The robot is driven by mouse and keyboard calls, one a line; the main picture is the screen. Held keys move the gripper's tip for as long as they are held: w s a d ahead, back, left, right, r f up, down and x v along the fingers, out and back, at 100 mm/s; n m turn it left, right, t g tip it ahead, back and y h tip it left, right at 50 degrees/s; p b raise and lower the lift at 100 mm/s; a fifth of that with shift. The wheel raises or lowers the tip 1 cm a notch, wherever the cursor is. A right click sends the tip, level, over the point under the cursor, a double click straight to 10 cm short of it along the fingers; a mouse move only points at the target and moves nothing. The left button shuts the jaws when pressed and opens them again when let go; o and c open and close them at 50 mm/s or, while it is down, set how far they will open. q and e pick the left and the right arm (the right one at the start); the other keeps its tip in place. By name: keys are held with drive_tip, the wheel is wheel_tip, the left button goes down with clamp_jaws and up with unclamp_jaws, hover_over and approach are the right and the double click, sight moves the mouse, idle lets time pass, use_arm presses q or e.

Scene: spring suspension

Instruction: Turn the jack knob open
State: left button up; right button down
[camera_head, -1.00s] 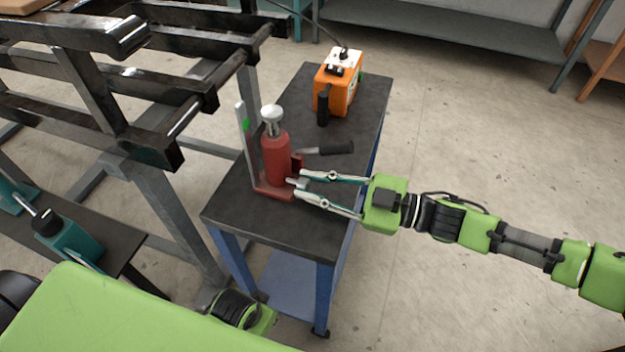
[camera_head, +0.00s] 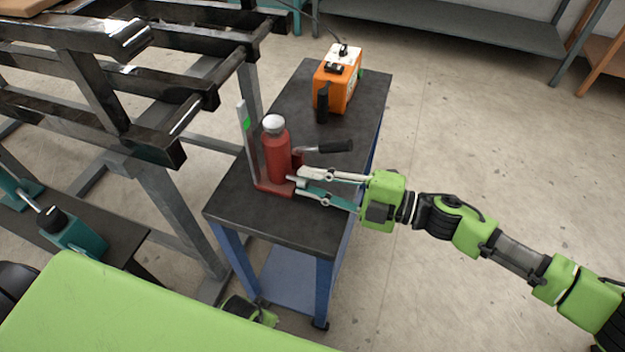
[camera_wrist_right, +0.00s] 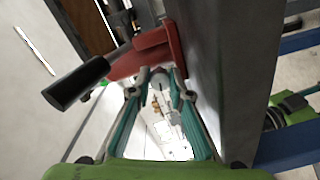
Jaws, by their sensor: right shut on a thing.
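The red jack (camera_head: 277,161) stands upright on the dark top of a small cart, with a silver cap just above its body. It also shows in the wrist view as a red base (camera_wrist_right: 150,50). My right gripper (camera_head: 298,182) reaches in from the right at the jack's foot. Its fingertips (camera_wrist_right: 160,86) are shut on the small grey jack knob (camera_wrist_right: 159,75), which they partly hide. In the head view the knob is mostly covered by the fingertips.
The jack's black-handled lever (camera_head: 332,147) sticks out to the right, just above my right fingers. An orange box (camera_head: 338,80) stands at the cart's (camera_head: 250,220) far end. A dark metal frame (camera_head: 150,140) stands close on the left. The floor right of the cart is clear.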

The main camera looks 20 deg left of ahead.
drive_tip(key=shift+n, duration=0.3)
idle(0.4)
drive_tip(key=c, duration=1.8)
unclamp_jaws()
drive_tip(key=shift+c, duration=0.2)
drive_tip(key=shift+s, duration=0.1)
drive_tip(key=shift+f, duration=0.1)
